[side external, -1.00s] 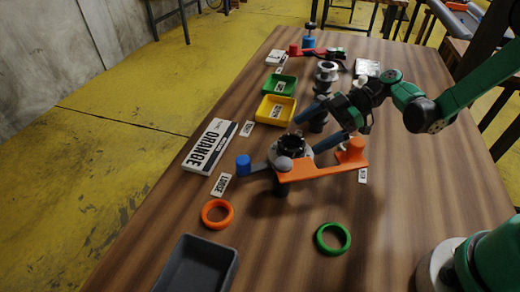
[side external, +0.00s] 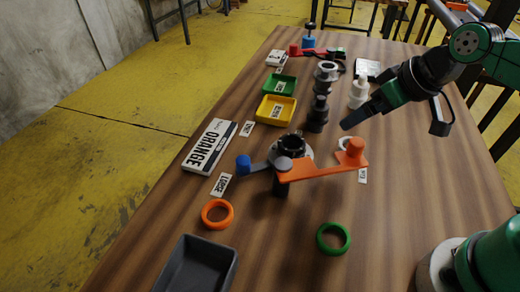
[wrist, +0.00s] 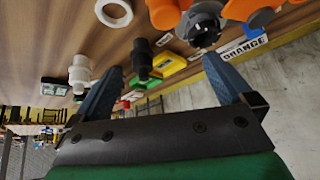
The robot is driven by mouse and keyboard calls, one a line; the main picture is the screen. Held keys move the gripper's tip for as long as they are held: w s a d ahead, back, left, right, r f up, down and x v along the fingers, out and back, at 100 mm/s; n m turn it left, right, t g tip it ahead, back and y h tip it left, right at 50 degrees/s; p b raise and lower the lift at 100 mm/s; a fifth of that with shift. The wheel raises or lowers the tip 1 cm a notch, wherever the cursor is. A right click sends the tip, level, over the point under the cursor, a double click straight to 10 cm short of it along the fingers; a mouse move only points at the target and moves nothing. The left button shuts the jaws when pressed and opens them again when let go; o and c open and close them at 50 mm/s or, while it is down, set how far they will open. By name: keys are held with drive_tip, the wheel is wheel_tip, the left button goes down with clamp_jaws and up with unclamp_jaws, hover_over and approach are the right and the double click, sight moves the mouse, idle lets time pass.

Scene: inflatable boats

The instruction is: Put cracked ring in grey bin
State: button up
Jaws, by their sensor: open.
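The grey bin (side external: 230,262) stands at the near left table edge, partly cut off. An orange ring (side external: 217,223) lies just beyond it, and a green ring (side external: 333,251) lies to its right. A white ring (side external: 341,144) lies partly hidden behind the orange arm of the fixture (side external: 320,170); it also shows in the wrist view (wrist: 101,12). I cannot tell which ring is cracked. My gripper (wrist: 162,66) is open with nothing between its blue fingers. In the side view it is raised over the table's right half, beyond the white ring.
Yellow (side external: 267,119) and green (side external: 276,93) trays line the left side beyond the ORANGE box (side external: 200,158). A dark stacked cylinder (side external: 317,122) and a white bottle (side external: 358,98) stand near my gripper. The near right tabletop is mostly clear.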

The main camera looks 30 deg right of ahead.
sight(294, 137)
drive_tip(key=shift+s+d+r+m+t+h, duration=0.3)
drive_tip(key=shift+s+m+t+h, duration=0.2)
drive_tip(key=shift+m, duration=0.2)
drive_tip(key=shift+f, duration=0.1)
drive_tip(key=shift+w+a, duration=0.2)
drive_tip(key=shift+w, duration=0.05)
drive_tip(key=w+a+f+n+g, duration=0.1)
drive_tip(key=w+a, duration=0.1)
drive_tip(key=w+a+f+n+g+y, duration=0.1)
drive_tip(key=w+a+n, duration=0.1)
drive_tip(key=a, duration=0.1)
drive_tip(key=w+a+f+n+g+y, duration=0.1)
drive_tip(key=w+a+n, duration=0.1)
drive_tip(key=shift+w+a+f, duration=0.15)
drive_tip(key=shift+a+f, duration=0.05)
drive_tip(key=shift+f, duration=0.1)
drive_tip(key=shift+w+a+f, duration=0.2)
drive_tip(key=shift+f, duration=0.25)
drive_tip(key=shift+x, duration=2.4)
drive_tip(key=shift+c, duration=0.2)
drive_tip(key=c, duration=1.4)
